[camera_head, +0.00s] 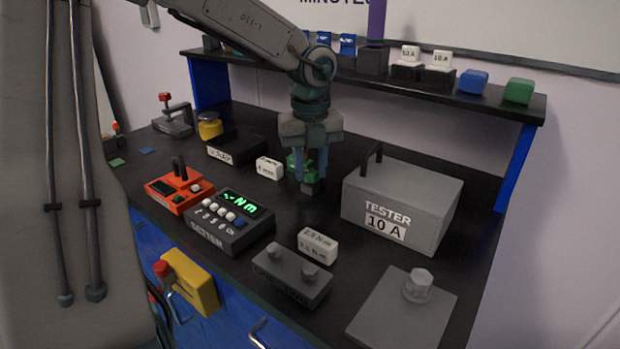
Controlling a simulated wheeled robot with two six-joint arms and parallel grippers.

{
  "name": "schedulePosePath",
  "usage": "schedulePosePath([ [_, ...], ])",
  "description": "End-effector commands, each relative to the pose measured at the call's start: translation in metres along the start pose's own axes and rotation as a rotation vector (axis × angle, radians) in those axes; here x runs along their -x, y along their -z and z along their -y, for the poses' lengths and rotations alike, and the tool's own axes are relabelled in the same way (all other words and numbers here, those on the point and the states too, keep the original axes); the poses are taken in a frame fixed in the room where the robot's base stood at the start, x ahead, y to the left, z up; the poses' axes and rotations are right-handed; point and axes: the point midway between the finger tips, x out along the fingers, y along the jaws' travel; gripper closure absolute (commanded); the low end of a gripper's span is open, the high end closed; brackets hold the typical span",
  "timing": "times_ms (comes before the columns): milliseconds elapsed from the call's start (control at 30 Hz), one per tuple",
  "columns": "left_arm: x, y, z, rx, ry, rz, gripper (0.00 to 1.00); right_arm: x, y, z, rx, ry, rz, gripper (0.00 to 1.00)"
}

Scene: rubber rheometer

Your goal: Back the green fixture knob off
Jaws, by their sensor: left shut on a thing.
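The green fixture knob (292,164) is in the middle of the bench, partly hidden behind the fingers of my left gripper (313,172). The gripper points straight down and its fingers are shut on the knob. A small dark fixture block (313,187) shows just below the fingertips. The fingers hide most of where the knob meets the fixture, so I cannot tell how far it is turned. My right gripper is not in view.
A grey tester box (434,204) labelled 10 A stands close on the right. A white labelled block (269,168) sits just left of the gripper. A black meter with green digits (221,241) and an orange device (177,191) stand front left. A raised shelf (500,99) runs behind.

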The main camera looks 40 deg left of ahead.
Motion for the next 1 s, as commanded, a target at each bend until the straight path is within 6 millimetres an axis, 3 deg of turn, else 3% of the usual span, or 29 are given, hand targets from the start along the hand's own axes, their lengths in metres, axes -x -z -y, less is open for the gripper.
schedulePosePath([
  [167, -0.001, 0.0, 0.0, 0.035, -0.001, -0.001, 0.92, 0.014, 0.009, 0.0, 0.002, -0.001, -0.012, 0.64],
  [433, -0.001, 0.0, 0.0, 0.037, -0.001, -0.001, 0.92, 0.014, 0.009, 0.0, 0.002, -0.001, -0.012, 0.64],
  [700, -0.008, 0.0, 0.0, 0.253, 0.001, 0.002, 0.92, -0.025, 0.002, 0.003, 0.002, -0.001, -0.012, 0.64],
  [1000, 0.0, 0.0, 0.0, 0.44, -0.001, -0.001, 0.92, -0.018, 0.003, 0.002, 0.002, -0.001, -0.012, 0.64],
])
